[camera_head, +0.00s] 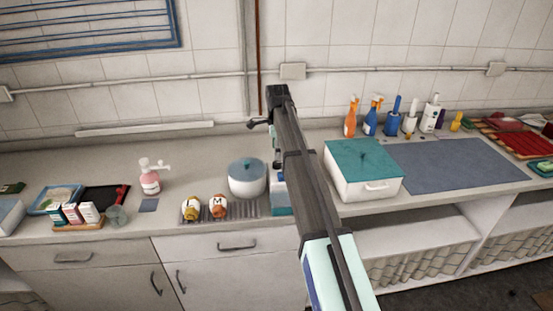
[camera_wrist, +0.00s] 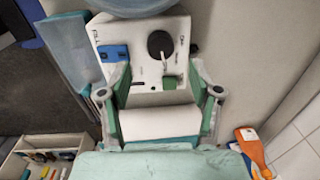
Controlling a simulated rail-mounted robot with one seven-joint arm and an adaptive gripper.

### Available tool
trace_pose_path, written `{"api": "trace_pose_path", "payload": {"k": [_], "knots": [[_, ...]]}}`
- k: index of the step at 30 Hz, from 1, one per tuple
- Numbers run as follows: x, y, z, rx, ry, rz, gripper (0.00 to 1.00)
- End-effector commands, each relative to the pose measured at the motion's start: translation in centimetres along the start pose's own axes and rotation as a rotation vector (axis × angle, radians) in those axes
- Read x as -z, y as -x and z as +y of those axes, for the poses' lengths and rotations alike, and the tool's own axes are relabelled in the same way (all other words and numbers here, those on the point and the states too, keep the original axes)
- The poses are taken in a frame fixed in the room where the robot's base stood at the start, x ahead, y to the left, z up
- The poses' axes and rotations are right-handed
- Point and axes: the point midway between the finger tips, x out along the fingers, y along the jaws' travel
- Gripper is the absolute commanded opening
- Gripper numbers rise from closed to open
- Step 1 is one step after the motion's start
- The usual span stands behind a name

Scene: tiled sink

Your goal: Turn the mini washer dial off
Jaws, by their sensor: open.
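The mini washer's white control panel (camera_wrist: 140,35) shows in the wrist view, with a dark round dial (camera_wrist: 160,45) that has a light pointer, a blue part on its left and a small green part below. In the head view, a white and teal body (camera_head: 281,199), apparently the washer, is partly hidden behind my arm. A white tub with a blue lid (camera_head: 247,177) stands beside it. My gripper (camera_wrist: 158,80) is open, its green fingers spread with nothing seen held between them. The dial lies beyond the fingertips, in line with the gap. Contact cannot be told.
A white box with a teal lid (camera_head: 364,164) stands on the counter to the right. Gold and orange jars (camera_head: 218,207) stand on the left drain ridges. Spray bottles (camera_head: 350,117) line the back wall. A blue-grey mat (camera_head: 460,168) leaves open room at right.

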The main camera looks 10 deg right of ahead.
Motion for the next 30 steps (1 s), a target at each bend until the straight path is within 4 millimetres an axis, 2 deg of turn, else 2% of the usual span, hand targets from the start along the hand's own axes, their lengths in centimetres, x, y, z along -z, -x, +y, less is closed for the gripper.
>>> {"api": "trace_pose_path", "payload": {"k": [3, 9, 15, 23, 24, 29, 30], "knots": [[0.0, -2.1, 0.1, -0.002, 0.000, 0.000, 0.63], [0.0, -4.8, 0.1, -0.002, 0.000, 0.000, 0.63], [0.0, -5.9, 0.0, 0.000, 0.000, 0.000, 0.63], [0.0, -6.0, 0.0, 0.000, 0.000, 0.000, 0.63], [0.0, -6.0, 0.0, 0.000, 0.000, 0.000, 0.60], [0.0, -6.0, 0.0, 0.000, 0.000, 0.000, 0.03], [0.0, -6.0, 0.0, 0.000, 0.000, 0.000, 0.03]]}}
